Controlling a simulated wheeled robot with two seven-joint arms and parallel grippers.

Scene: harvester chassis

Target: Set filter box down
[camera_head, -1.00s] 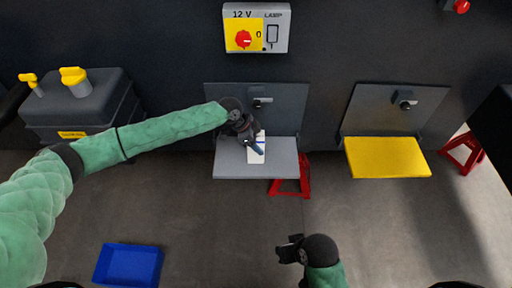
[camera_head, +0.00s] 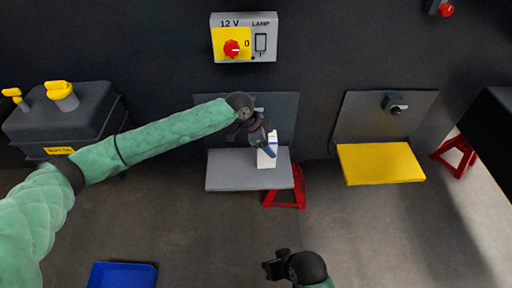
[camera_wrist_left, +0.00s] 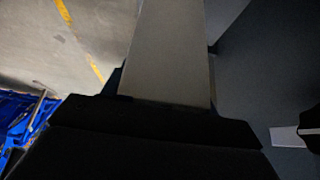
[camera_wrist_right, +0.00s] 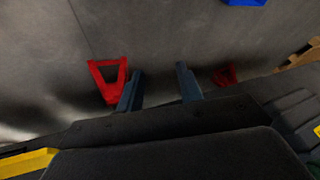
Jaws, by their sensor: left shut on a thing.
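The filter box (camera_head: 267,158), white with a blue band, is over the grey shelf (camera_head: 228,178) under the 12 V lamp switch. My left gripper (camera_head: 268,146) is shut on it from above, and the fingers hide part of it. The box fills the top middle of the left wrist view (camera_wrist_left: 172,50). I cannot tell whether its bottom touches the shelf. My right gripper (camera_head: 272,267) is low in the head view, away from the shelf. Its fingers stand apart and empty in the right wrist view (camera_wrist_right: 160,88).
A yellow shelf (camera_head: 380,164) is to the right, with a red stand (camera_head: 454,153) beyond it. Another red stand (camera_head: 287,193) is under the grey shelf. A dark tank (camera_head: 68,120) with yellow caps is at left. A blue tray (camera_head: 123,275) lies on the floor.

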